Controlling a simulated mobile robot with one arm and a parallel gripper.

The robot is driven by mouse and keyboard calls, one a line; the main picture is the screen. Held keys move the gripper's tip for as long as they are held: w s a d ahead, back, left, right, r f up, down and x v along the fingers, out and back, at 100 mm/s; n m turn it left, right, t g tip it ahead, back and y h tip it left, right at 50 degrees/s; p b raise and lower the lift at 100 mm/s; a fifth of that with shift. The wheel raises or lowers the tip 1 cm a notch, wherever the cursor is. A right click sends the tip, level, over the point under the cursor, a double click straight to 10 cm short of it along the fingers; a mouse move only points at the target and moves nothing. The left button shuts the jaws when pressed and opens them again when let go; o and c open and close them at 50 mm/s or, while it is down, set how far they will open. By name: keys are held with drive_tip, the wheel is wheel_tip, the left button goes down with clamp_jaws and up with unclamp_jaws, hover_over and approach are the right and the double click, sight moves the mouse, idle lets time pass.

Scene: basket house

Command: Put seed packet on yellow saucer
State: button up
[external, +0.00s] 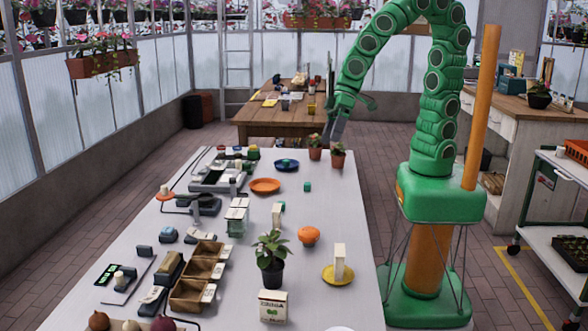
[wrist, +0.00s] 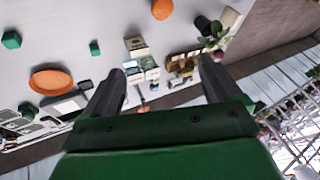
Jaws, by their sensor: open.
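A cream seed packet (external: 273,306) with dark lettering and a green picture stands upright near the front of the white table in the external view. The yellow saucer (external: 327,275) lies to its right. A pale, narrow upright piece (external: 339,260) stands on this saucer; it is seen nearly edge-on, and I cannot tell if it is another packet. My gripper (external: 333,131) is raised near the table's far end, well away from both. In the wrist view its fingers (wrist: 161,66) are spread with nothing held between them. I cannot make out the yellow saucer in the wrist view.
A potted plant (external: 270,262) stands behind the packet, and an orange round object (external: 308,236) behind the saucer. An orange saucer (external: 265,186), a blue plate (external: 287,165) and two small potted plants (external: 338,158) are farther back. Wooden bins (external: 205,268) line the left. The right side between is mostly clear.

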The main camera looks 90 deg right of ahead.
drive_tip(key=s+d+m+g+h, duration=0.1)
drive_tip(key=s+d+g+h, duration=0.1)
drive_tip(key=s+d, duration=0.9)
drive_tip(key=s+d+m+g+h, duration=0.1)
drive_tip(key=s+d+g+h, duration=0.2)
drive_tip(key=s+d, duration=0.8)
drive_tip(key=d, duration=0.7)
drive_tip(key=shift+d+r, duration=0.2)
drive_tip(key=shift+d, duration=0.15)
